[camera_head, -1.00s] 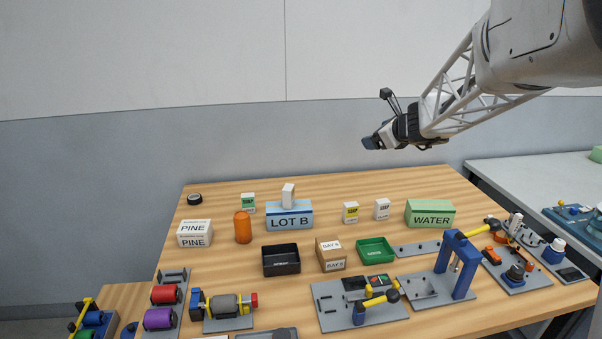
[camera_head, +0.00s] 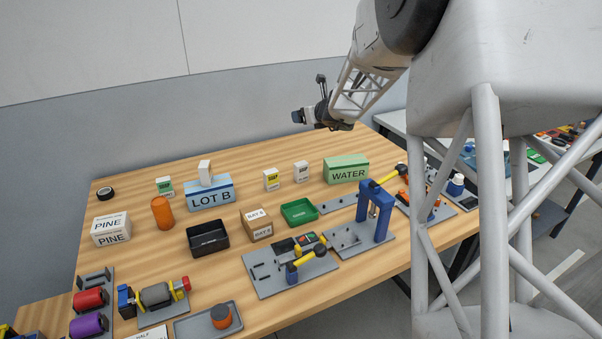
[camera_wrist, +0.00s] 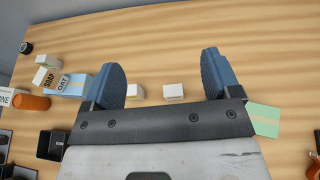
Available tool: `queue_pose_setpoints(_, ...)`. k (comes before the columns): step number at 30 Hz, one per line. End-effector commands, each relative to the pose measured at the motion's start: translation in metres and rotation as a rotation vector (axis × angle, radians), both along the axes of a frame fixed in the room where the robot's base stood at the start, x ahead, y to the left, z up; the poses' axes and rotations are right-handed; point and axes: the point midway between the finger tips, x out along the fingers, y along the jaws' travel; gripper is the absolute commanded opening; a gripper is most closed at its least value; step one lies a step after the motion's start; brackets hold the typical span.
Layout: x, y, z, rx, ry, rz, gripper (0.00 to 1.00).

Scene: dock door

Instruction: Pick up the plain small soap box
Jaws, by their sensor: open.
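A small white soap box with dark lettering and no coloured label (camera_head: 300,172) stands upright on the table, left of the green WATER box (camera_head: 346,170). A similar soap box with a yellow label (camera_head: 271,180) stands just left of it. In the wrist view, two small white boxes show between the fingers: the right one (camera_wrist: 173,91) appears to be the plain one, the left one (camera_wrist: 134,91) the yellow-labelled one. My gripper (camera_head: 298,116) is open and empty, apart from the boxes; its blue fingers (camera_wrist: 168,75) frame them in the wrist view.
A green-labelled soap box (camera_head: 165,187) stands farther left. A green tray (camera_head: 299,213) and a brown box (camera_head: 256,225) lie nearer. Bare table surrounds the plain box's back.

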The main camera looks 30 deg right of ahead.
Motion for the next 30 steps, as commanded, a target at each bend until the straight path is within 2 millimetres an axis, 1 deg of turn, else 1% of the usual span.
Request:
queue_pose_setpoints(1,0.000,0.000,-0.013,0.003,0.002,0.000,0.83)
queue_pose_setpoints(5,0.000,0.000,-0.048,0.002,0.002,0.000,0.83)
queue_pose_setpoints(8,-0.001,0.000,-0.082,0.003,0.004,0.000,0.83)
queue_pose_setpoints(11,-0.001,0.000,-0.122,0.003,0.003,0.000,0.83)
queue_pose_setpoints(12,-0.001,0.000,-0.140,0.003,0.004,0.000,0.83)
queue_pose_setpoints(15,-0.001,0.000,-0.180,0.002,0.003,0.000,0.83)
queue_pose_setpoints(18,0.000,0.000,-0.203,0.000,0.000,0.001,0.83)
queue_pose_setpoints(22,0.000,0.000,-0.218,-0.001,0.000,0.000,0.83)
queue_pose_setpoints(30,0.000,0.000,-0.220,-0.002,-0.001,0.001,0.83)
